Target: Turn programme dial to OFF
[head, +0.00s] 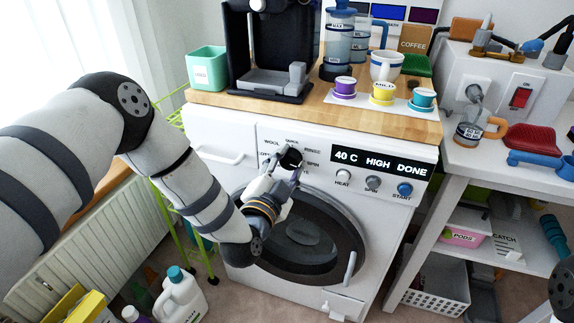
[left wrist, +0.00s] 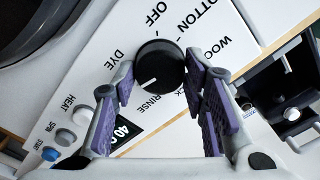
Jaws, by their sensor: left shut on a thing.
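The black programme dial (head: 291,158) is on the white washing machine's (head: 215,128) front panel, left of the lit display. My left gripper (head: 284,170) reaches it from the lower left and is shut on it. In the left wrist view, the purple finger pads (left wrist: 165,88) sit on either side of the dial (left wrist: 158,62). The dial's white mark points down-left, away from the OFF label (left wrist: 157,15), on the side between RINSE (left wrist: 156,103) and DYE (left wrist: 120,57). A finger partly covers the lettering there. My right gripper is not in view.
The display (head: 380,162) reads 40 C HIGH DONE. The HEAT (head: 343,176), SPIN (head: 373,182) and START (head: 404,189) knobs sit right of the dial. The round door (head: 305,240) is just below. A coffee machine (head: 270,60) and cups stand on the wooden top.

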